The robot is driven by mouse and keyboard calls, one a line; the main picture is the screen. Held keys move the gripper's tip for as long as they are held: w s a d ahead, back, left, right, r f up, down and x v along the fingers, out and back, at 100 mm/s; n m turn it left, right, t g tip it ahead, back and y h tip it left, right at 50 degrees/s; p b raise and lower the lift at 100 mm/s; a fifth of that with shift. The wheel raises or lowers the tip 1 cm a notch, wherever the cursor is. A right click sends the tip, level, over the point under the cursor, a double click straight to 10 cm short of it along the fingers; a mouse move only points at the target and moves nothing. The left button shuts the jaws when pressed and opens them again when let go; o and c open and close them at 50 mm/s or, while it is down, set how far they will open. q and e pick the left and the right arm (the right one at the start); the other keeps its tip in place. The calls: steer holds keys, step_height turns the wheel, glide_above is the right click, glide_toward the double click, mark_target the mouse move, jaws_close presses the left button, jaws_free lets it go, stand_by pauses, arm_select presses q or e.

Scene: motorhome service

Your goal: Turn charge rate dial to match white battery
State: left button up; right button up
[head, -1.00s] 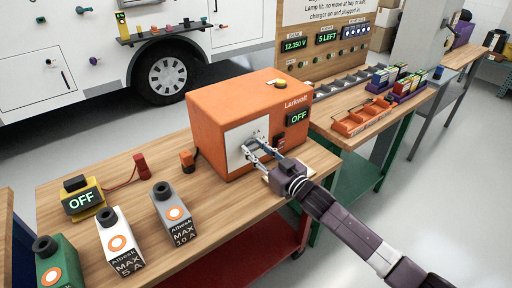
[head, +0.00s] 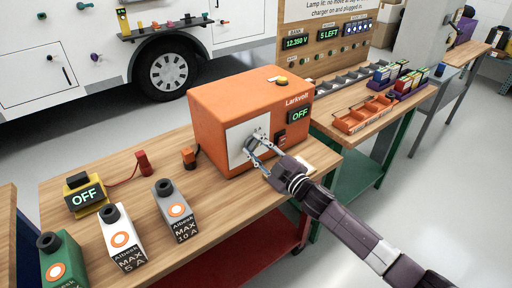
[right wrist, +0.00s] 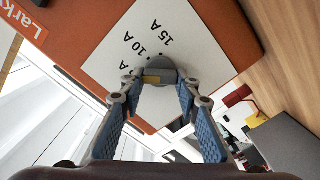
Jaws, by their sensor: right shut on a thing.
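The orange Larkvolt charger (head: 235,110) stands on the wooden bench, with its display reading OFF. Its charge rate dial (right wrist: 165,76) is a grey knob with a yellow mark on a white panel (right wrist: 205,40). The panel carries 15 A, 10 A and a partly hidden label ending in A. My right gripper (head: 255,145) is at this panel, and its fingers (right wrist: 158,84) are shut on the dial. The white battery (head: 121,238) is marked MAX 5 A and stands at the front left of the bench. My left gripper is not in view.
A grey battery (head: 174,205) marked MAX 10 A and a green battery (head: 62,262) flank the white one. A yellow meter (head: 86,195) reading OFF is behind them. Orange trays (head: 362,115) sit on the bench to the right. Bare wood lies before the charger.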

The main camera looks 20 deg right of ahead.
stand_by(0.5)
steer(key=o, duration=1.2)
steer(key=shift+c, duration=0.2)
steer(key=v, duration=1.2)
